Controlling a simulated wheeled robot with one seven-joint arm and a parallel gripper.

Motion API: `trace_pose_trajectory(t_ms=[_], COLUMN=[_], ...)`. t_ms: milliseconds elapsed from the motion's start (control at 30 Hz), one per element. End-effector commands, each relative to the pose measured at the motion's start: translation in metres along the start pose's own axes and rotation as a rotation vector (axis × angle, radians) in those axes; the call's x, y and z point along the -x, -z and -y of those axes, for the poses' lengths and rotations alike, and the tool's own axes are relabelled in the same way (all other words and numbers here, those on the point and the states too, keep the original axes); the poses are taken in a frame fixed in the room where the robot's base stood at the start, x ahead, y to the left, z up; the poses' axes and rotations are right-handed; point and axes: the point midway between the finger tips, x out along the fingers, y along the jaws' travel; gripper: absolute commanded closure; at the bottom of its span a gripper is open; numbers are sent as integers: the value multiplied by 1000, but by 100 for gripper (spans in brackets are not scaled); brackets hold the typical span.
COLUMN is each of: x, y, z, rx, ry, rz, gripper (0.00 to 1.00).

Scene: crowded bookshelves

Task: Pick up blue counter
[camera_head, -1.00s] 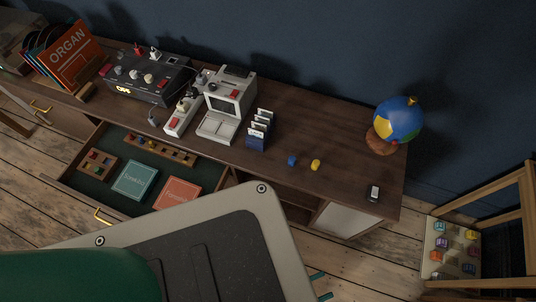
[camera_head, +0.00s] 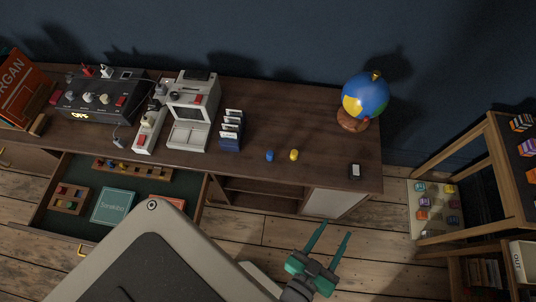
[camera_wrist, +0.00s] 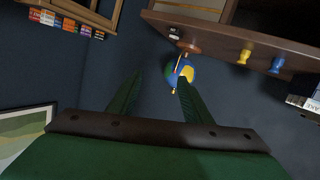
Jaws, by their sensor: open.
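The blue counter (camera_head: 270,156) stands on the dark wooden desk top, just left of a yellow counter (camera_head: 294,155). In the wrist view the open fingertips (camera_wrist: 160,80) point toward the globe, apart from both counters.
A blue card holder (camera_head: 231,131) and a grey computer (camera_head: 191,117) stand left. An open drawer (camera_head: 136,221) juts out. A wooden shelf (camera_head: 450,148) stands right.

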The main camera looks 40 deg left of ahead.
Motion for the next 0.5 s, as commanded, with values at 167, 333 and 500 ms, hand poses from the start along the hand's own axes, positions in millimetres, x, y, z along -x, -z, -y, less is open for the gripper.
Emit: trace_pose_trajectory(t_ms=[167,333,500], x=[-68,-127,-178], y=[22,54,96], z=[-30,-58,-80], rx=[65,77,38], ry=[-36,-108,-198], rz=[-35,-66,-99], gripper=[55,55,55])
